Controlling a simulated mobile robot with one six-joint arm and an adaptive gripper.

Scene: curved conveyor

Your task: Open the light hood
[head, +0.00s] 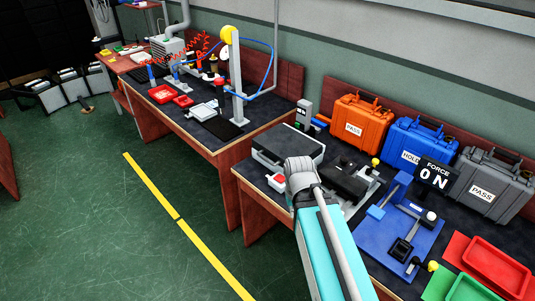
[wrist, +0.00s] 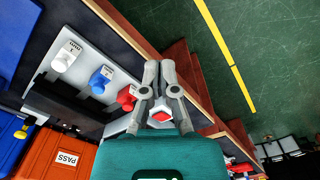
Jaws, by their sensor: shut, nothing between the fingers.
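A black cover (head: 350,180) lies low and flat on a pale base on the right bench; it looks like the light hood, but I cannot be certain. In the wrist view its pale base (wrist: 85,55) carries a white knob (wrist: 62,62), a blue knob (wrist: 97,84) and a red knob (wrist: 126,98). My gripper (head: 300,166) is above the bench's front edge, left of the cover. In the wrist view my gripper (wrist: 158,66) is shut and empty, apart from the knobs. My arm hides part of the base in the head view.
A dark-lidded grey box (head: 287,148) and a small red-and-white box (head: 277,182) sit left of my gripper. Orange (head: 361,123), blue (head: 420,143) and grey (head: 490,186) cases line the back. A blue fixture (head: 398,222) lies right. Floor left is clear.

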